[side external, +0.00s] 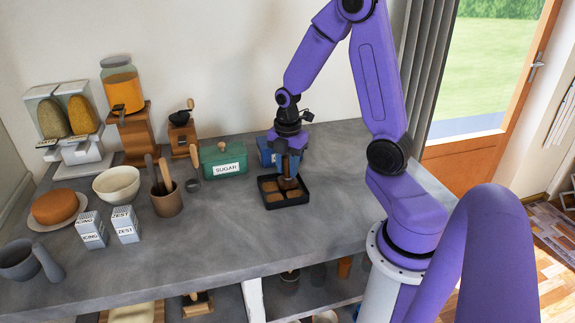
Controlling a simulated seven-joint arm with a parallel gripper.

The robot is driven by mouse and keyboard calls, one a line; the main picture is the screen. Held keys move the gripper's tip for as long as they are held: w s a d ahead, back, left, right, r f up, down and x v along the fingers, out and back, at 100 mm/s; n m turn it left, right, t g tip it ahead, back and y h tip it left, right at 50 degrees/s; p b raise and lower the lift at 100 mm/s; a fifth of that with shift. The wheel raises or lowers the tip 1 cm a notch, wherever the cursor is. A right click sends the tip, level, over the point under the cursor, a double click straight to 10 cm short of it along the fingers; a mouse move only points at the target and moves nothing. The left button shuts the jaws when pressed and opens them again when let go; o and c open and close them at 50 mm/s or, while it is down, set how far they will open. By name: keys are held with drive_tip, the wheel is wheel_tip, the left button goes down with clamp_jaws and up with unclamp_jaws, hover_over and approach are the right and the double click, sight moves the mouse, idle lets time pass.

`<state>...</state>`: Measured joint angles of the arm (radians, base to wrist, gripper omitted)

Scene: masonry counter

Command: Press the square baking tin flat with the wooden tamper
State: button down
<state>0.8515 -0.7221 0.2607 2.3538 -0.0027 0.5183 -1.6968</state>
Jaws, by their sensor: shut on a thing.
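The square baking tin (272,205) is dark and shallow and lies on the grey counter, with several brown portions inside. My gripper (287,170) points down over the back part of the tin. It is shut on the wooden tamper (288,183), whose brown lower end shows just below the fingers, at the tin's contents. Whether the tamper touches the contents or is slightly above them I cannot tell. The fingers hide part of the tamper and the tin's back edge.
A green sugar box (224,160) stands left of the tin, and a blue box (265,150) close behind my gripper. A utensil pot (167,200), white bowl (117,184) and two small cartons (125,225) stand farther left. The counter in front is clear.

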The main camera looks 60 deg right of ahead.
sight(287, 156)
drive_tip(key=shift+f, duration=0.4)
idle(1.0)
drive_tip(key=shift+r, duration=2.3)
